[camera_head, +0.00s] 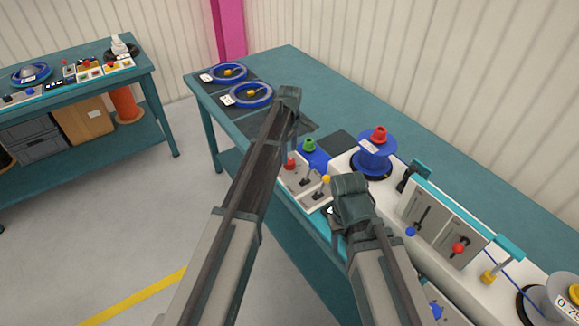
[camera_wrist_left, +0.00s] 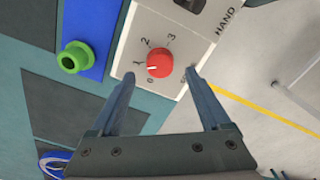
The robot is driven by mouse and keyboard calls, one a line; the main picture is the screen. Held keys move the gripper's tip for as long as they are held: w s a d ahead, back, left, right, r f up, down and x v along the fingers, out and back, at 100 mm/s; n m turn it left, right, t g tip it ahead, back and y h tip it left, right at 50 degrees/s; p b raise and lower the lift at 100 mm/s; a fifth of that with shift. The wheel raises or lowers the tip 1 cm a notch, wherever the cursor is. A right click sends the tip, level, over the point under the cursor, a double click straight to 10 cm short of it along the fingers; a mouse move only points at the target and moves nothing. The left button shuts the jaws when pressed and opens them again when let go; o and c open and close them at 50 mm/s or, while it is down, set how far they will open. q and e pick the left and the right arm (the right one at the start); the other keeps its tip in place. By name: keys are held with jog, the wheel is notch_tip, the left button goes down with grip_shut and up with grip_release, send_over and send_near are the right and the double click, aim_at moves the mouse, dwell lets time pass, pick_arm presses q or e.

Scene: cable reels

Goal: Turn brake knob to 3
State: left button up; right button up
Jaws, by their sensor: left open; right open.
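The red brake knob (camera_wrist_left: 160,63) sits on a pale panel (camera_wrist_left: 128,52) marked 0, 1, 2 and 3 in the left wrist view. Its white mark points left and slightly down, nearest the 1. My left gripper (camera_wrist_left: 160,74) is open, one fingertip on each side of the knob in the picture; contact cannot be told. In the head view the red knob (camera_head: 290,163) shows just right of my left forearm, and my left gripper (camera_head: 288,94) is above the bench. My right gripper (camera_head: 350,190) is open and empty over the panel's right part.
A green knob (camera_wrist_left: 76,57) on a blue plate stands beside the panel. A blue reel (camera_head: 375,155) with a red top and a lever box (camera_head: 440,222) stand further right. Two blue rings (camera_head: 247,94) lie at the bench's far left end. The rear bench top is clear.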

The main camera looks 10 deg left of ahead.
aim_at(289, 161)
pick_arm(q)
notch_tip(289, 161, down, 4)
jog(key=b, duration=0.3)
pick_arm(e)
notch_tip(289, 161, down, 4)
jog(key=shift+f, duration=0.1)
pick_arm(q)
grip_shut()
